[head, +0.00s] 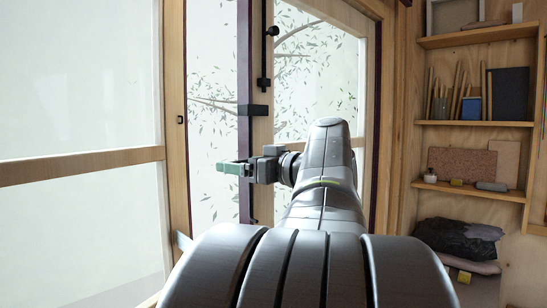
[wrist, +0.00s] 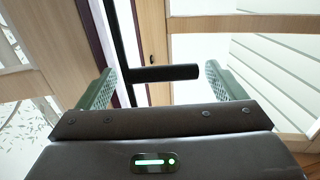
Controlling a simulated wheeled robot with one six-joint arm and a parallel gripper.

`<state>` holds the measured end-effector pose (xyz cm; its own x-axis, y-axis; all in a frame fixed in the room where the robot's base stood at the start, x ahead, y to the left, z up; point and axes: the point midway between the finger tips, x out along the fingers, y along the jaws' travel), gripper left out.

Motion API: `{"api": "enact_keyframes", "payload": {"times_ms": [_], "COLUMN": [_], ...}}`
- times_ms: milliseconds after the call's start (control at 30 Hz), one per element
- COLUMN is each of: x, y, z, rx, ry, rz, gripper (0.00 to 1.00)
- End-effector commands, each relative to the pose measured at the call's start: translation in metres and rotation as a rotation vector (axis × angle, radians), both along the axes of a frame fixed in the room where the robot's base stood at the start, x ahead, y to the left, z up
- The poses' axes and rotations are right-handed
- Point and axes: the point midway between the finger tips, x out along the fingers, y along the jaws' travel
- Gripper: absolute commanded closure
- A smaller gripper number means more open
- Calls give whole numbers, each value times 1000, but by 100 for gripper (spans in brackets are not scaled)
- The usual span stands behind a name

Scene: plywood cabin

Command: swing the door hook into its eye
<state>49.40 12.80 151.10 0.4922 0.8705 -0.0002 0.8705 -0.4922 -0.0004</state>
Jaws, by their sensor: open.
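A slim black rod (head: 264,58) with a round top end, which looks like the hook, hangs along the door stile in the head view. A black block (head: 253,110) sits below it at the door's edge. A small dark fitting that looks like the eye (head: 180,120) is on the wooden post to the left, and shows in the wrist view (wrist: 152,60). My gripper (head: 229,168) is open below the block, green fingers pointing left. In the wrist view a black bar with a sideways arm (wrist: 165,73) appears between the fingers; whether it touches them or is the hook, I cannot tell.
The glazed door's dark purple edge (head: 243,60) stands apart from the post in the picture, with foliage showing between. A large pane with a wooden rail (head: 80,165) fills the left. Loaded shelves (head: 470,125) stand on the right wall.

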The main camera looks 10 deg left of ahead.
Motion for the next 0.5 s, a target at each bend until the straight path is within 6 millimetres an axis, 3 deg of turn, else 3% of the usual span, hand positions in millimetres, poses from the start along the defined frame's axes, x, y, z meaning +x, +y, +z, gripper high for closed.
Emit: {"api": "enact_keyframes", "payload": {"times_ms": [200, 500], "x": [11, 14], "y": [20, 25], "z": [1, 0], "rx": [1, 0], "ry": [2, 1], "rz": [2, -1], "gripper": [10, 10]}}
